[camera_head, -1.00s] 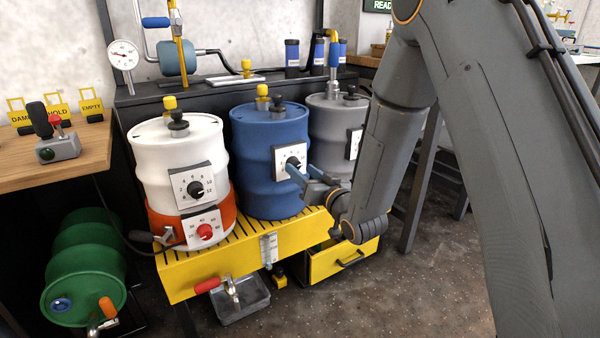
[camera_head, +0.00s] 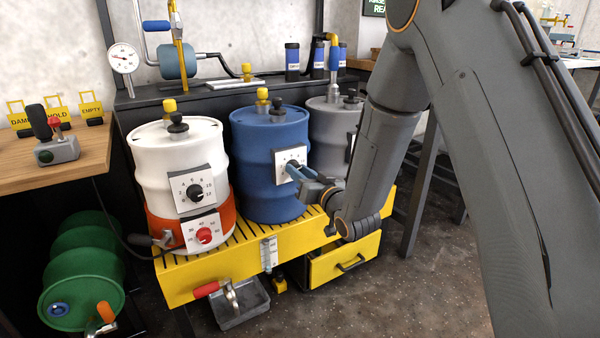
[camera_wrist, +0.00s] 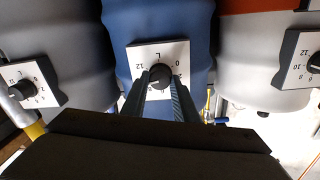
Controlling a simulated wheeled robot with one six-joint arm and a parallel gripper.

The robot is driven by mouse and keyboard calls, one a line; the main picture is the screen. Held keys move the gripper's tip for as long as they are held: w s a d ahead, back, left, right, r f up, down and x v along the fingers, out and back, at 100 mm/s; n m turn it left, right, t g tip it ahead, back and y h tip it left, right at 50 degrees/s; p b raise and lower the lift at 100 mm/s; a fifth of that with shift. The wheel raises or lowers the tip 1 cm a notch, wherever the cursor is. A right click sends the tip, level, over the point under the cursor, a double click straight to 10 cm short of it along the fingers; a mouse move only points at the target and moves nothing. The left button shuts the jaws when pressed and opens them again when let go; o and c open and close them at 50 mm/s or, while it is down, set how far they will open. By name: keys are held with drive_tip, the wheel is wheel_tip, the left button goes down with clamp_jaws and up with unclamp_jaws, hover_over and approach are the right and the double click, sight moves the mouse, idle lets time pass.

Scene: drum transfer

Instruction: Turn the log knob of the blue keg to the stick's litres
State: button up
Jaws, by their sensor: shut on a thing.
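The blue keg (camera_head: 265,185) stands upright on the yellow slatted stand, between the white keg and the grey keg. Its white log plate (camera_head: 282,160) faces me and carries a round black knob (camera_wrist: 160,74), which shows in the wrist view with an L and a 12 on the plate. My gripper (camera_head: 292,172) is at the plate. In the wrist view its two fingers (camera_wrist: 160,88) lie on either side of the knob, shut on it. The fingers hide part of the scale, and I cannot read the pointer. No measuring stick is clearly readable.
The white keg (camera_head: 178,155) with an orange band stands left of the blue keg. The grey keg (camera_head: 330,125) is close on the right. The yellow stand (camera_head: 215,272) has a red-handled tap (camera_head: 207,289) and a grey tray (camera_head: 240,305) below. A green drum (camera_head: 85,265) lies lower left.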

drive_tip(key=shift+n+p, duration=0.75)
drive_tip(key=shift+n, duration=3.05)
drive_tip(key=o, duration=1.1)
drive_tip(key=shift+c, duration=0.2)
drive_tip(key=shift+s, duration=0.1)
drive_tip(key=p+v, duration=0.2)
drive_tip(key=v, duration=0.5)
drive_tip(key=shift+s+d+f, duration=0.15)
drive_tip(key=shift+s+d, duration=0.05)
drive_tip(key=shift+d, duration=0.05)
drive_tip(key=shift+a, duration=0.1)
